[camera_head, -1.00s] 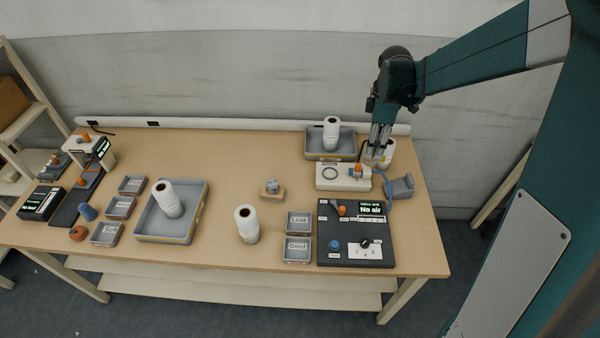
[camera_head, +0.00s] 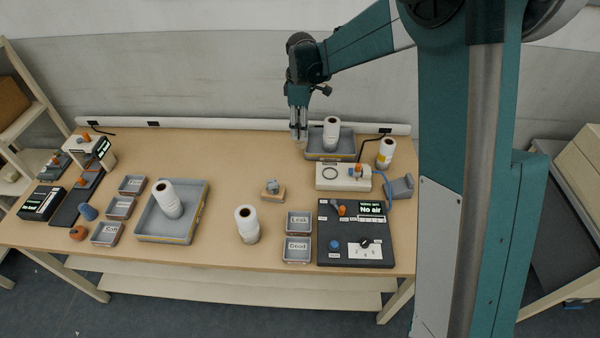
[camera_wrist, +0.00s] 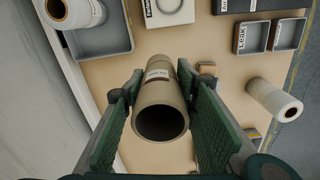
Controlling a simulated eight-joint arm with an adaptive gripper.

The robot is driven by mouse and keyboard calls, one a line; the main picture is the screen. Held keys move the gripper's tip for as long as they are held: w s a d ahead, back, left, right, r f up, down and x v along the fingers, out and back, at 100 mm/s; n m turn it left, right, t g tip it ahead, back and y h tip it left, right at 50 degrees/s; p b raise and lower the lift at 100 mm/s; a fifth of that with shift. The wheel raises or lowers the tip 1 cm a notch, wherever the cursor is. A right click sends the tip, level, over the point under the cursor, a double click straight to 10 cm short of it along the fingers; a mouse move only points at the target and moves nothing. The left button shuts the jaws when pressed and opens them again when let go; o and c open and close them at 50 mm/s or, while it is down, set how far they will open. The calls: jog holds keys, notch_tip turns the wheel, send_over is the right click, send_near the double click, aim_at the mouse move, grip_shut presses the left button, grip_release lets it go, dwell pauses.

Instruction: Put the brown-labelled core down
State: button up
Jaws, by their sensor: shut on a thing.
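My gripper (camera_head: 299,136) hangs above the back of the table, just left of the grey tray at the back right. In the wrist view, my gripper (camera_wrist: 160,115) has its green fingers shut on a hollow tan core (camera_wrist: 160,95). One open end of the core faces the camera. A small pale label with brown on it sits on its upper side. The core appears held above the table. In the head view the core is mostly hidden by the fingers.
The back-right tray (camera_head: 313,152) holds a white roll (camera_head: 331,132). A yellow-labelled roll (camera_head: 386,152) stands right of it, behind a white device (camera_head: 343,184). Another white roll (camera_head: 246,223) stands near the front. The back table left of my gripper is clear.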

jog(key=shift+a+f, duration=0.15)
jog(key=shift+f, duration=2.35)
notch_tip(320, 180, down, 6)
jog(key=shift+f, duration=0.15)
jog(key=shift+f+b, duration=0.35)
jog(key=shift+f, duration=1.5)
jog(key=shift+f, duration=0.15)
jog(key=o, duration=0.5)
jog(key=shift+c, duration=0.2)
jog(key=o, duration=0.4)
